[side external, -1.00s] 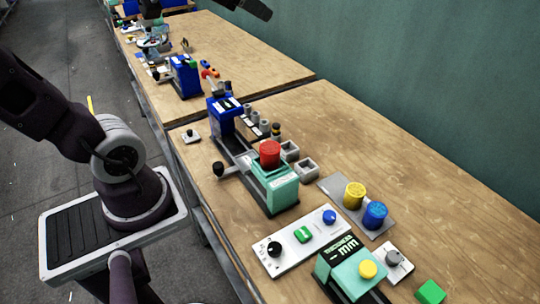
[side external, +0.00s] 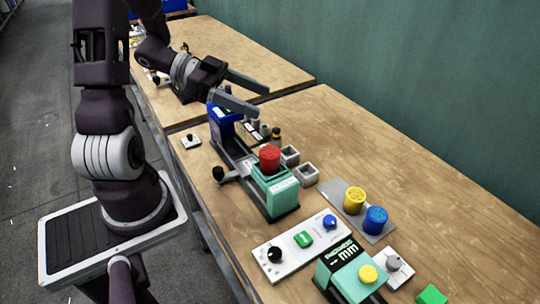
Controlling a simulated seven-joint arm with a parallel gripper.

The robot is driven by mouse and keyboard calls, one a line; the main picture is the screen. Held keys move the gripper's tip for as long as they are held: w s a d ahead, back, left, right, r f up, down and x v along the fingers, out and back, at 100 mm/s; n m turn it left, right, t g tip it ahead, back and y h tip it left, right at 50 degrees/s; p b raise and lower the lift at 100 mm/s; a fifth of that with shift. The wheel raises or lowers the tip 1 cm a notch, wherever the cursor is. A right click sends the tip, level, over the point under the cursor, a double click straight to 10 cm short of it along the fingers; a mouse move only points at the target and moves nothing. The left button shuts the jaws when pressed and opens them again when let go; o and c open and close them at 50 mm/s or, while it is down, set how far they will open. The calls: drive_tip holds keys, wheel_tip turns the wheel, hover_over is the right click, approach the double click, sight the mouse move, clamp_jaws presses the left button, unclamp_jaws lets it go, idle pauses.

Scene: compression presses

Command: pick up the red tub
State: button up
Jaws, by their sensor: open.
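The red tub (side external: 270,158) is a short red cylinder with a ridged top. It stands upright on the teal block (side external: 277,190) of the press, near the middle of the side external view. My gripper (side external: 262,100) is open and empty. Its two grey fingers are spread apart and reach to the right, above the table and behind the red tub in the picture, over the blue press part (side external: 222,122). It is apart from the tub. Nothing hides the tub.
Small grey square cups (side external: 308,173) stand right of the tub. A yellow tub (side external: 354,196) and a blue tub (side external: 375,220) stand on a grey plate. A control panel (side external: 295,250) and a teal gauge (side external: 350,270) are in front. The table's right side is clear.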

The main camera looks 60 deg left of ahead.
wheel_tip(320, 180, down, 16)
drive_tip(key=shift+r, duration=0.25)
drive_tip(key=x, duration=0.7)
drive_tip(key=shift+s+d+r, duration=0.1)
drive_tip(key=shift+d+r, duration=0.2)
drive_tip(key=shift+d, duration=0.1)
drive_tip(key=c, duration=1.5)
drive_tip(key=w+d+r+n+t+y, duration=0.1)
drive_tip(key=w+r+n+t+y, duration=0.15)
drive_tip(key=r, duration=0.65)
drive_tip(key=w+r+n+t+y, duration=0.1)
drive_tip(key=w+r+n+y, duration=0.25)
drive_tip(key=r, duration=0.55)
drive_tip(key=m+g+h, duration=0.4)
drive_tip(key=m+h, duration=0.2)
hover_over(280, 163)
drive_tip(key=shift+t, duration=0.25)
drive_tip(key=f, duration=0.8)
drive_tip(key=shift+d, duration=0.25)
